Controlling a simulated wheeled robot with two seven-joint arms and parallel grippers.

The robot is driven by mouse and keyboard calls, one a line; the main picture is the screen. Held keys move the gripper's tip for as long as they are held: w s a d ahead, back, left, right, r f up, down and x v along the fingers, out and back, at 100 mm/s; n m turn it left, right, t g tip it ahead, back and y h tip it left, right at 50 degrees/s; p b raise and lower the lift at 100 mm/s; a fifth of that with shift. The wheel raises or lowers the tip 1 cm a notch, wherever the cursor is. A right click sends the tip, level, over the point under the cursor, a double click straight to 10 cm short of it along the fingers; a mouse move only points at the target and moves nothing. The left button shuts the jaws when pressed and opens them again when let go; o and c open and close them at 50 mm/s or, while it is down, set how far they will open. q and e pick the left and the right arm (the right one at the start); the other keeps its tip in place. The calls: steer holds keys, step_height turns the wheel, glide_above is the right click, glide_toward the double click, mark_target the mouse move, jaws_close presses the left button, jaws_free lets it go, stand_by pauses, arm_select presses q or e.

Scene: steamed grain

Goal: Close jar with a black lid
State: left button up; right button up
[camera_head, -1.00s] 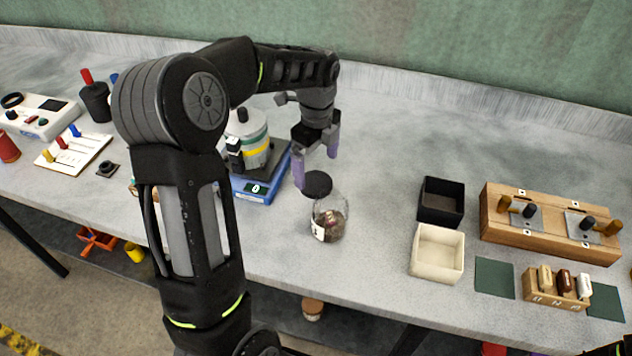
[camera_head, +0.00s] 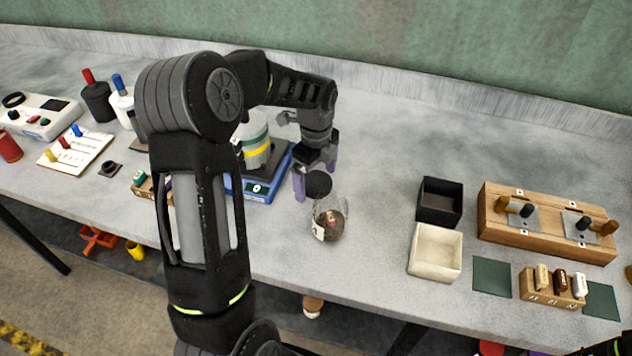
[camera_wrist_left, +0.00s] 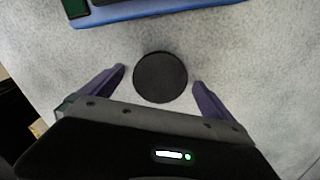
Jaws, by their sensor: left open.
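The glass jar (camera_head: 330,220) stands upright on the bench, with dark contents and a white label. The black lid (camera_head: 318,184) shows at the jar's upper left, partly over its rim in the picture; I cannot tell whether it touches the jar. My left gripper (camera_head: 316,178) is open above the lid, with one purple finger on each side. In the left wrist view the lid (camera_wrist_left: 160,77) is a round black disc between the two open fingers (camera_wrist_left: 160,78), with gaps on both sides. The jar is not visible there. My right gripper is not in view.
A blue scale (camera_head: 262,188) with a canister (camera_head: 256,145) stands just left of the gripper. A black box (camera_head: 440,202) and a cream box (camera_head: 435,252) stand to the right, beside a wooden fixture (camera_head: 548,225). Bench between jar and boxes is clear.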

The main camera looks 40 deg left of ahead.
mark_target(316, 182)
arm_select(q)
steer(key=c, duration=1.4)
steer(key=shift+r, duration=0.15)
step_height(316, 182, up, 10)
steer(key=shift+f+b, duration=0.1)
steer(key=shift+b, duration=0.55)
